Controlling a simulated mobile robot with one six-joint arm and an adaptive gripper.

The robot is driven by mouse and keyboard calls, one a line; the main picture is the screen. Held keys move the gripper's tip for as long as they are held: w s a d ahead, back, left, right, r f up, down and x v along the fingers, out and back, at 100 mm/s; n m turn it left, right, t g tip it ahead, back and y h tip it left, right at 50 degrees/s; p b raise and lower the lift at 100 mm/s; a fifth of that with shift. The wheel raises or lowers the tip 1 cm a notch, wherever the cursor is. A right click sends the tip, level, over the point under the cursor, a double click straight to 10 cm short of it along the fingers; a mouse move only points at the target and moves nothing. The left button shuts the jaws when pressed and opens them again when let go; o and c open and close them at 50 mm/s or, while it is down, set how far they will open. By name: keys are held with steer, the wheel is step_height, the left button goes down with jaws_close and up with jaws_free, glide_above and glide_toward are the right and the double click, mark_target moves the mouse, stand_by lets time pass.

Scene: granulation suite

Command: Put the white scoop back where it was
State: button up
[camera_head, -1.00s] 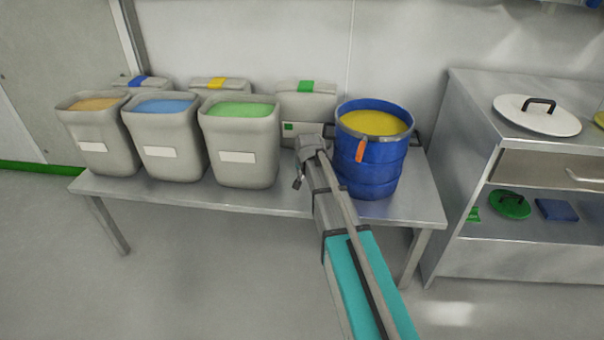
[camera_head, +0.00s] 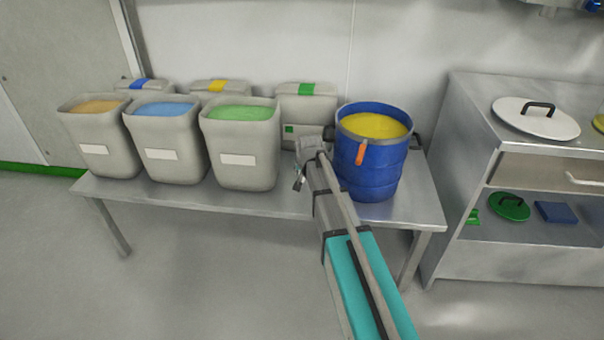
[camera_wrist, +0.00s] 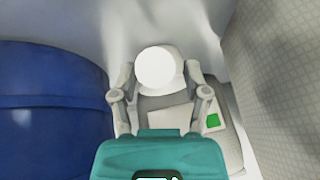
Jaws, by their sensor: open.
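In the wrist view a white rounded piece, which looks like the white scoop (camera_wrist: 156,66), lies between and just beyond the fingertips of my gripper (camera_wrist: 158,88). The fingers are apart, one on each side of it. I cannot tell whether either finger touches it. In the head view my gripper (camera_head: 299,180) is low over the table, between the green-filled bin and the blue drum (camera_head: 370,175). The scoop cannot be made out there.
The drum stands close beside my gripper and holds yellow powder; an orange tag hangs on it. The bin with green powder (camera_head: 240,165) is on the other side. A closed bin with a green label (camera_head: 305,105) stands behind. The steel table (camera_head: 270,203) has a narrow clear front strip.

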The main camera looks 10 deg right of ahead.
steer(key=p+v, duration=0.9)
steer(key=v, duration=0.2)
stand_by(0.3)
stand_by(0.6)
steer(key=s+f+n+g, duration=0.2)
steer(key=s+n+g, duration=0.3)
steer(key=s, duration=1.8)
steer(key=shift+s+a, duration=0.2)
steer(key=shift+d, duration=0.1)
